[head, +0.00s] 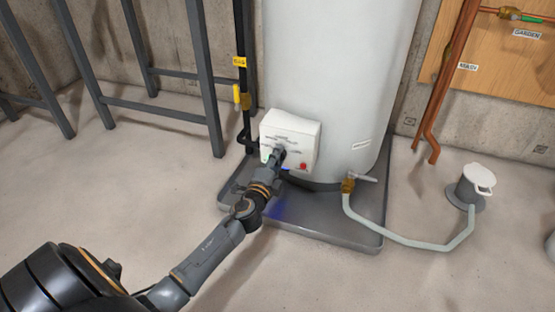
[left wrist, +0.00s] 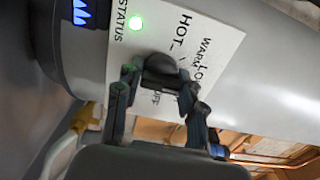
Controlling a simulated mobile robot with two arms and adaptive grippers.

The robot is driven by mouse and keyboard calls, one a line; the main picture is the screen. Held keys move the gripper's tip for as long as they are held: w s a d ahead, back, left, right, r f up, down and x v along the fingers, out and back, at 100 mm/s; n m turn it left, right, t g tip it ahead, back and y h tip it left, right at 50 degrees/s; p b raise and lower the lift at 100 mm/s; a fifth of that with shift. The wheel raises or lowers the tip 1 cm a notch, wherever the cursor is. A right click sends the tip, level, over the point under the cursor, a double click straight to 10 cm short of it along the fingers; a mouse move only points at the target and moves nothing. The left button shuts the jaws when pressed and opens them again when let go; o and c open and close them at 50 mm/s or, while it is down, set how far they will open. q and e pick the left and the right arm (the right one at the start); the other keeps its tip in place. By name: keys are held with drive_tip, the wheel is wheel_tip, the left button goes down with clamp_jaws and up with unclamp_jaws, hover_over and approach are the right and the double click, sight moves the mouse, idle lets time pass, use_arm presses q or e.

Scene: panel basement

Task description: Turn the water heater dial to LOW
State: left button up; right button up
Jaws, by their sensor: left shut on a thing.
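The water heater is a tall white tank (head: 335,60) with a white control box (head: 305,127) low on its front. My left gripper (head: 279,157) reaches the front of this box and hides the dial in the head view. In the left wrist view, my left gripper (left wrist: 157,88) is shut on the black dial (left wrist: 160,66), one finger on each side. Labels STATUS, HOT, WARM and part of LOW and OFF show around it on the panel (left wrist: 208,40). The dial's pointer direction cannot be told. A green status light (left wrist: 135,22) is lit. My right gripper is out of view.
The tank stands in a grey drip pan (head: 340,232). A red button (head: 303,166) sits on the box. A brass drain valve (head: 348,186) with a pale hose (head: 400,238) is to the right. A black pipe (head: 243,70) and grey metal frame (head: 208,75) stand left.

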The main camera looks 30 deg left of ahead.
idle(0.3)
use_arm(q)
drive_tip(key=o, duration=1.1)
drive_tip(key=shift+o, duration=0.2)
drive_tip(key=v, duration=0.7)
drive_tip(key=shift+s, duration=0.25)
